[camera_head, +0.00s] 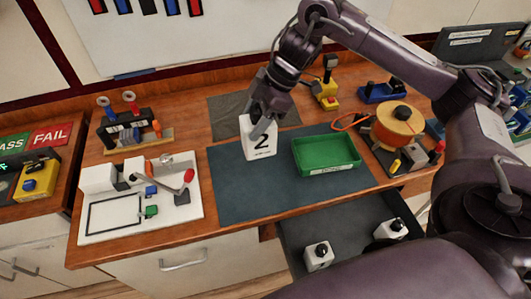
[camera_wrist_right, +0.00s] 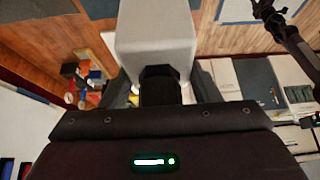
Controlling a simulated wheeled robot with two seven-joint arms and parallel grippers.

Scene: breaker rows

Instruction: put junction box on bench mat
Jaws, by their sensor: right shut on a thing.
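My right gripper (camera_head: 262,122) is shut on a white junction box (camera_head: 259,143) marked with a black 2. The box is upright, over the back-left part of the dark teal bench mat (camera_head: 245,195). I cannot tell whether its underside touches the mat. In the right wrist view the white box (camera_wrist_right: 156,35) sits between the fingers, its black knob (camera_wrist_right: 160,85) toward the palm. A dark gripper (camera_wrist_right: 268,12), apparently my left, shows small at the top right of that view. Its jaws are too small to judge.
A green tray (camera_head: 325,168) stands on the mat's right half. An open drawer (camera_head: 345,225) below holds two white boxes with black knobs (camera_head: 319,256) (camera_head: 391,229). A white fixture board (camera_head: 140,200) is left of the mat, an orange spool (camera_head: 398,125) right. The mat's front-left is clear.

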